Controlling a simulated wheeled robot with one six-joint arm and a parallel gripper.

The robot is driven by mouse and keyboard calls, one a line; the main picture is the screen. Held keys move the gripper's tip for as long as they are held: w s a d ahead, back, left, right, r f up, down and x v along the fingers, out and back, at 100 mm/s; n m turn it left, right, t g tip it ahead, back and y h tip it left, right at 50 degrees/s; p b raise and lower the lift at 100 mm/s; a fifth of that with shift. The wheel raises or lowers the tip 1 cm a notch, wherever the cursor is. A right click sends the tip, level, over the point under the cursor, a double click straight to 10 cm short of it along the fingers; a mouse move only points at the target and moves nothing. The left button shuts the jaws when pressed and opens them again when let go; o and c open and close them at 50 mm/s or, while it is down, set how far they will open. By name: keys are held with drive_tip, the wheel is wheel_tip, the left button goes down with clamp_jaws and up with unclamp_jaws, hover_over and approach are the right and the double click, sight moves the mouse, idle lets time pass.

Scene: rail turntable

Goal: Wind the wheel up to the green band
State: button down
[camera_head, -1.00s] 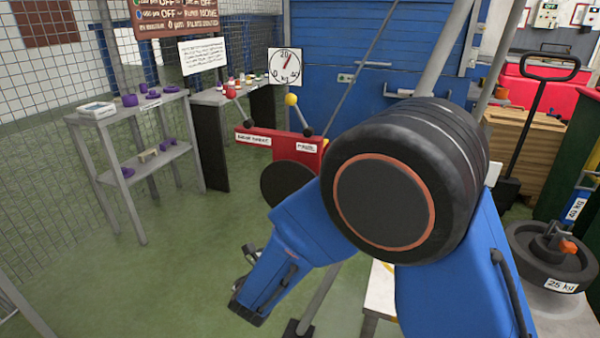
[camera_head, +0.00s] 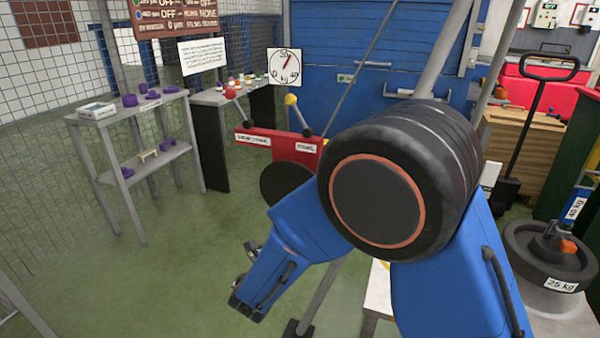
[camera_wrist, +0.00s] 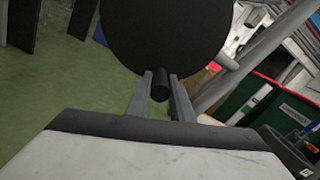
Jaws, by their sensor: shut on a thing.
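A dark round wheel (camera_head: 278,184) stands beside a red labelled panel (camera_head: 290,148) in the head view, partly hidden behind my arm. In the wrist view the wheel's face (camera_wrist: 165,32) fills the top middle. A short black handle (camera_wrist: 160,88) sticks out near its lower edge. My gripper (camera_wrist: 160,80) has one finger on each side of this handle and is shut on it. A white dial (camera_head: 285,67) marked in kg hangs behind, its needle pointing up and slightly right. I cannot make out a green band on it.
Shelves with purple objects (camera_head: 143,130) stand at the left by a wire fence. A 25 kg weight stack (camera_head: 548,255) stands at the right, near a pallet jack (camera_head: 520,130). A slanted grey pole crosses behind my arm. Green floor is clear at the lower left.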

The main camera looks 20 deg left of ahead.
drive_tip(key=shift+a+f+m, duration=0.2)
drive_tip(key=shift+a+m, duration=0.4)
drive_tip(key=shift+m, duration=0.05)
drive_tip(key=shift+a+f+m, duration=0.15)
drive_tip(key=shift+a+m, duration=0.4)
drive_tip(key=shift+m, duration=0.1)
drive_tip(key=shift+w+a+r+m, duration=0.1)
drive_tip(key=shift+w+a+m, duration=0.05)
drive_tip(key=shift+a+m, duration=1.5)
drive_tip(key=shift+d, duration=0.2)
drive_tip(key=shift+w+a+r+m, duration=0.1)
drive_tip(key=shift+a+r+m, duration=0.15)
drive_tip(key=shift+a+m, duration=0.6)
drive_tip(key=shift+a+r+m, duration=0.2)
drive_tip(key=shift+a+m, duration=0.25)
drive_tip(key=shift+m, duration=0.65)
drive_tip(key=shift+w+a+r+m, duration=0.1)
drive_tip(key=shift+a+r+m, duration=0.4)
drive_tip(key=shift+m, duration=0.45)
drive_tip(key=shift+a+r+m, duration=0.3)
drive_tip(key=shift+a+m, duration=0.3)
drive_tip(key=shift+m, duration=0.35)
